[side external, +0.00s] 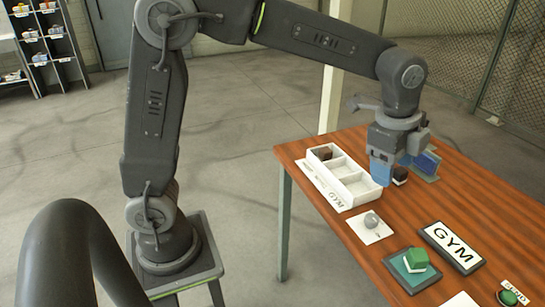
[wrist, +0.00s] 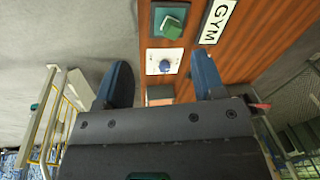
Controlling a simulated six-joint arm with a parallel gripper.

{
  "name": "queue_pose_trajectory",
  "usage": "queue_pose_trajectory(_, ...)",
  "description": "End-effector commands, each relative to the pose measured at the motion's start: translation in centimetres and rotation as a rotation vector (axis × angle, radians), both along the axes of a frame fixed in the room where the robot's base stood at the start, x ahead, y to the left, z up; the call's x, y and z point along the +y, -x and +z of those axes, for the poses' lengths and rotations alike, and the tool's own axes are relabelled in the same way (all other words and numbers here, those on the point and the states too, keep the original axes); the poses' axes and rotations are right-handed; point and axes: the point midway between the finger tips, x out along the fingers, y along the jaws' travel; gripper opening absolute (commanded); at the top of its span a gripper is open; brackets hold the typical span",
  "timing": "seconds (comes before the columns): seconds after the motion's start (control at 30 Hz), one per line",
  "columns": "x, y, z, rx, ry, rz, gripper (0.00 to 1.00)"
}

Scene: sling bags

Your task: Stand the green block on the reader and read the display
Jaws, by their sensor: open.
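The green block (side external: 416,257) sits on a teal pad (side external: 397,264) at the near part of the table, with a white layer showing under it. It also shows in the wrist view (wrist: 172,27), at the top. My gripper (side external: 382,172) is open and empty above the table by the tray, away from the green block. Its blue fingers (wrist: 162,85) are apart.
A white compartment tray (side external: 374,201) holds a brown block (side external: 324,153) in its far-left compartment. A GYM sign (side external: 452,247) lies right of the pad. A green button (side external: 508,298) labelled SEND is at the near right.

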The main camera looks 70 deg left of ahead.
Motion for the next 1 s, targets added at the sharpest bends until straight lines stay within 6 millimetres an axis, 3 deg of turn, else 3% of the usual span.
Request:
queue_pose_trajectory(0.1, 3.0, 4.3, 2.5, -0.062, 0.057, 0.257, 0.63)
queue_pose_trajectory(0.23, 5.7, 9.0, 3.7, -0.122, 0.131, 0.538, 0.63)
queue_pose_trajectory(0.5, 9.1, 17.6, 2.4, -0.223, 0.305, 1.045, 0.63)
queue_pose_trajectory(0.7, 9.8, 20.2, 0.9, -0.255, 0.379, 1.221, 0.63)
queue_pose_trajectory(1.0, 9.9, 20.5, 0.7, -0.256, 0.389, 1.246, 0.63)
